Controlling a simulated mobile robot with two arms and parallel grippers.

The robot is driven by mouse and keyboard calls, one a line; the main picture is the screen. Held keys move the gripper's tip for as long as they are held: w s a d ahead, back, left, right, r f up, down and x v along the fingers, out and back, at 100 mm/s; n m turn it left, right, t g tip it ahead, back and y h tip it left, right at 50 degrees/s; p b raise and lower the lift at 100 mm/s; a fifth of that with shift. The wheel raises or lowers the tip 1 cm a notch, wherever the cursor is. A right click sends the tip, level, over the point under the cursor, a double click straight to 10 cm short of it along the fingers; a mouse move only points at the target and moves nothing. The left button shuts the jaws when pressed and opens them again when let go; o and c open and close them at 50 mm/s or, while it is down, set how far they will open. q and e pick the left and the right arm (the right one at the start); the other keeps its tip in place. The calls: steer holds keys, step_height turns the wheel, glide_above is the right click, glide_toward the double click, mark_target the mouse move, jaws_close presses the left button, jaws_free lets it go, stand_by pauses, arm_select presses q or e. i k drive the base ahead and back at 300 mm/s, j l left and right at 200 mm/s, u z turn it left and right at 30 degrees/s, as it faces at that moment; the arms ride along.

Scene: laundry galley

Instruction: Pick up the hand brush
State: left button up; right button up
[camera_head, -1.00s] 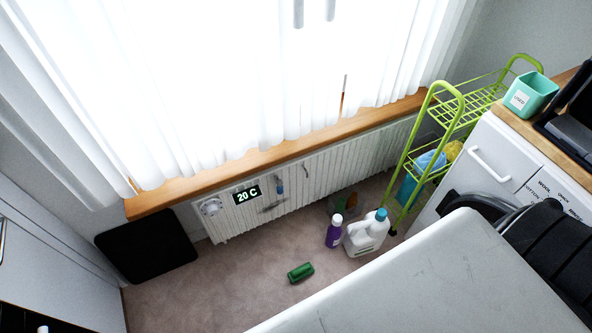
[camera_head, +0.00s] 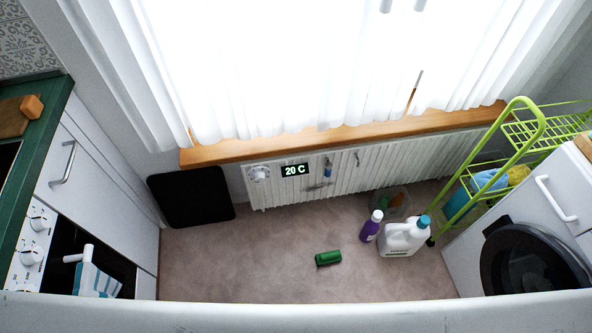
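A small green block-like object (camera_head: 328,258) lies on the carpet in front of the radiator. It may be the hand brush, but bristles cannot be made out. Neither of my grippers is in view.
A green trolley (camera_head: 520,145) and a washing machine (camera_head: 549,211) bound the right, an oven (camera_head: 95,247) the left. Carpet (camera_head: 230,260) left of the object is clear.

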mark_target(327, 258)
steer(key=k+l, duration=0.3)
steer(key=k, duration=0.15)
steer(key=k+l+z, duration=0.15)
steer(key=k, duration=0.25)
steer(key=i+j+z, duration=0.2)
steer(key=i+j, duration=0.25)
steer(key=i, duration=0.2)
steer(key=i+j+z, duration=0.25)
steer(key=i+j, duration=0.3)
steer(key=i, duration=0.05)
